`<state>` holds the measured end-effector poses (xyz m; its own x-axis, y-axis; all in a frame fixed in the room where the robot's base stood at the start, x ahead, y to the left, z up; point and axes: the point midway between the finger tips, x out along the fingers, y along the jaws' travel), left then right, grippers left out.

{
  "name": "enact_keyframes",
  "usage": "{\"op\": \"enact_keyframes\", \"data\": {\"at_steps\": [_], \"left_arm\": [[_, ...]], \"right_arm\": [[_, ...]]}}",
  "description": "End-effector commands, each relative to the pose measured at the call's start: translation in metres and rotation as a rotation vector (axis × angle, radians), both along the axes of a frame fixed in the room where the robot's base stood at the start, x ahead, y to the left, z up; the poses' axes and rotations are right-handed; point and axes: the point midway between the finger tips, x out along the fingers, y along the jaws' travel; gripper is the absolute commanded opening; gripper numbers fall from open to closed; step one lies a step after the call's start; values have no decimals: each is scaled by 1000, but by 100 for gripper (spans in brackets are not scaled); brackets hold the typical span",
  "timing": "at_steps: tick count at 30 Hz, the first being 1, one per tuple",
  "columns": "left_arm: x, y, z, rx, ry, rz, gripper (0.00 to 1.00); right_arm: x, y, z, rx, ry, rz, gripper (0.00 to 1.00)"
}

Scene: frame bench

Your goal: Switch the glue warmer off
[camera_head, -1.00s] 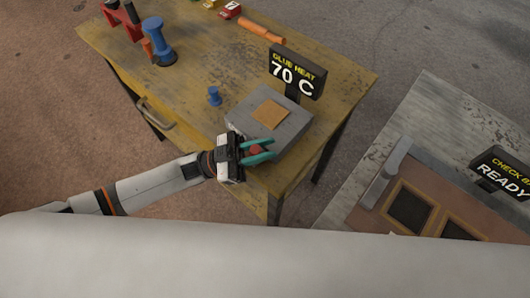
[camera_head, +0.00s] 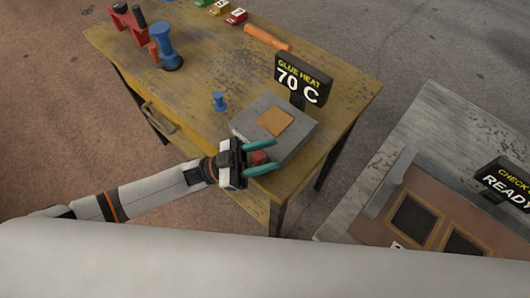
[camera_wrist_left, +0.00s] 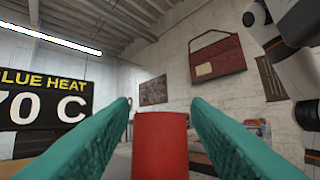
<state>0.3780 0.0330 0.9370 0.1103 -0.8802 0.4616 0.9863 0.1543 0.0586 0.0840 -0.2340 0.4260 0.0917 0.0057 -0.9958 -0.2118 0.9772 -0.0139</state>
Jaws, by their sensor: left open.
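The glue warmer (camera_head: 290,142) is a grey box with a tan square pad on top, on the wooden bench. Its black sign (camera_head: 302,79) reads "GLUE HEAT 70 C"; the sign also shows at the left of the left wrist view (camera_wrist_left: 42,105). A red knob (camera_head: 258,158) is at the warmer's near side; in the left wrist view the red knob (camera_wrist_left: 160,145) stands between the fingers. My left gripper (camera_head: 262,157) is open, with its teal fingers on either side of the knob. Gaps show beside the knob in the wrist view. My right gripper is not in view.
A blue peg (camera_head: 218,101) stands behind the warmer. A larger blue spool-shaped thing (camera_head: 163,45), a red stand and an orange bar (camera_head: 267,37) are farther back. A grey table (camera_head: 440,125) with a "READY" sign (camera_head: 505,184) is at the right, across a gap of floor.

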Motion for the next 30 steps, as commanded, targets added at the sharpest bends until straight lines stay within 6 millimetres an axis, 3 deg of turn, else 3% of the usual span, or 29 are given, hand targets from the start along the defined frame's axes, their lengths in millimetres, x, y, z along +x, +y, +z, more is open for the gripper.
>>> {"op": "enact_keyframes", "data": {"at_steps": [18, 30], "left_arm": [[-12, 95, -53, 3, 2, 1, 43], [-13, 105, -55, 1, 1, 0, 43]], "right_arm": [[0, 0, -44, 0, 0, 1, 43], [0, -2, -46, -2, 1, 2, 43]]}}
